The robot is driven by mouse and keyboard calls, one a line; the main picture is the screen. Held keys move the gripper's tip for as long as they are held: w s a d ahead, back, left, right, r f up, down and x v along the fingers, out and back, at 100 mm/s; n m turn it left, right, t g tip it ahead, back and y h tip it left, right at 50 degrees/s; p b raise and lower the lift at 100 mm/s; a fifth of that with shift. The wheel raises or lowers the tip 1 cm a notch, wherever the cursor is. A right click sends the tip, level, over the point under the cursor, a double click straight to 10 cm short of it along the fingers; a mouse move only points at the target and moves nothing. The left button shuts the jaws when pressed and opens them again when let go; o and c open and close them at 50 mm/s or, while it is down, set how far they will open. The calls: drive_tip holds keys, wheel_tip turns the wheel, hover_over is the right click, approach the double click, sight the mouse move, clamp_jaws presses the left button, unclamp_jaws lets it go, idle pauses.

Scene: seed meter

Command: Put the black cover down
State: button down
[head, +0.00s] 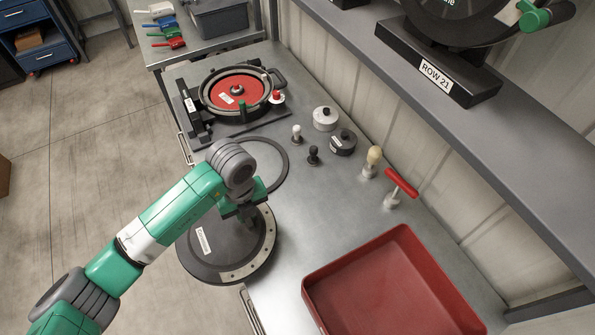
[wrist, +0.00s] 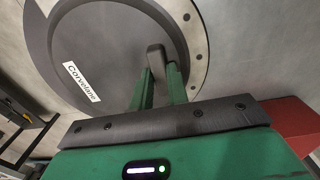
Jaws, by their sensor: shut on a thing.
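The black cover (head: 205,262) is a wide round dark disc with a white "Corvelane" label and a light drilled segment along one side. It is in front of the ring on the bench and reaches over the bench's front edge. My gripper (head: 243,207) is shut on the cover's central grip. In the wrist view, the green fingers (wrist: 161,78) close on a grey tab on the cover (wrist: 112,28). I cannot tell how far the cover is above the bench. The arm hides part of it in the head view.
A dark ring (head: 285,170) lies flat on the bench (head: 325,210). The seed meter with a red disc (head: 252,89) stands behind it. Small knobs, two round weights (head: 325,118) and a red-handled tool (head: 401,182) stand right. A red tray (head: 390,285) is near right.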

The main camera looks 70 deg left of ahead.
drive_tip(key=shift+w+d+f, duration=0.45)
drive_tip(key=shift+w+f, duration=0.4)
drive_tip(key=shift+w, duration=1.75)
drive_tip(key=shift+w+d+f, duration=0.45)
drive_tip(key=shift+w+f, duration=0.45)
drive_tip(key=shift+w, duration=1.75)
drive_tip(key=shift+w+d+f, duration=0.45)
drive_tip(key=shift+w+f, duration=0.4)
drive_tip(key=shift+w, duration=1.75)
drive_tip(key=c, duration=1.4)
unclamp_jaws()
drive_tip(key=shift+o, duration=0.2)
wheel_tip(320, 180, up, 12)
drive_tip(key=p, duration=0.1)
drive_tip(key=shift+r, duration=0.15)
